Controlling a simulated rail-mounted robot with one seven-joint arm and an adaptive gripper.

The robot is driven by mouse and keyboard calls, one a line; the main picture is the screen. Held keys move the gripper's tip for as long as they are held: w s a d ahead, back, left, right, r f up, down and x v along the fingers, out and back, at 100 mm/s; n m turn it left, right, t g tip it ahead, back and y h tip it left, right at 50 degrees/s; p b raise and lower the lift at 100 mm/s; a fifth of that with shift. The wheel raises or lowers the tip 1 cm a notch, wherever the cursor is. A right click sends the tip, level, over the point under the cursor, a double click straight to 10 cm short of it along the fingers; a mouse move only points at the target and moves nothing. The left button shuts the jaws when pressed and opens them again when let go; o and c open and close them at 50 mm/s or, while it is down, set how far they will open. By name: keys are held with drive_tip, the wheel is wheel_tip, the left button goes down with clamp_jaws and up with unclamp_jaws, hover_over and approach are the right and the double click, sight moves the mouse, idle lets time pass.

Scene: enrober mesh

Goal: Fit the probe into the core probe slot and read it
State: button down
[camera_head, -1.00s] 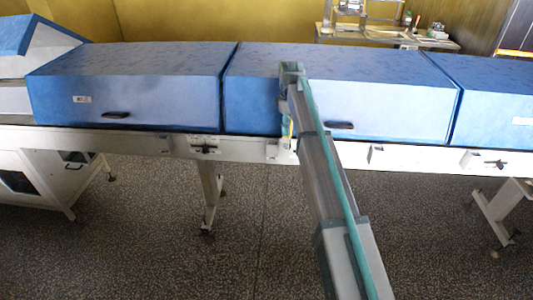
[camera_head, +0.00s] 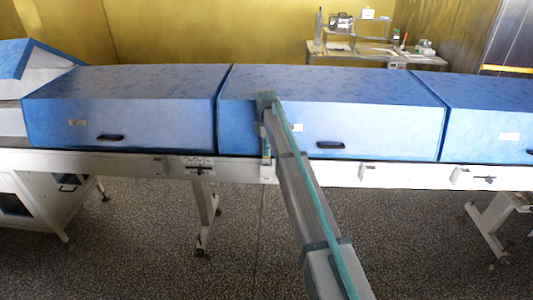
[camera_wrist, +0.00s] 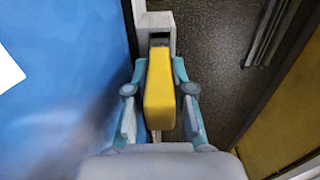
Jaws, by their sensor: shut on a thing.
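My gripper (camera_wrist: 158,72) is shut on a yellow probe (camera_wrist: 159,98), with one teal finger on each side of its body. The probe's far end is at a pale grey bracket (camera_wrist: 155,21) with a dark opening. I cannot tell whether the tip is inside that opening or just short of it. In the head view my gripper (camera_head: 266,150) hangs down in front of the blue hoods, just above a small bracket (camera_head: 268,172) on the white rail. The probe is too small there to make out clearly. No reading is visible.
Blue hoods (camera_head: 375,120) with black handles stand in a row behind my gripper, the nearest one close beside it. The white rail (camera_head: 330,175) runs along under them. A bench (camera_head: 360,52) with instruments stands at the back. The floor in front is open.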

drive_tip(key=shift+f+p, duration=0.35)
drive_tip(key=shift+f, duration=1)
drive_tip(key=shift+f, duration=0.2)
drive_tip(key=c, duration=1)
unclamp_jaws()
drive_tip(key=shift+r, duration=0.1)
drive_tip(key=shift+r, duration=0.1)
wheel_tip(320, 180, up, 12)
drive_tip(key=b, duration=0.3)
drive_tip(key=shift+b, duration=0.3)
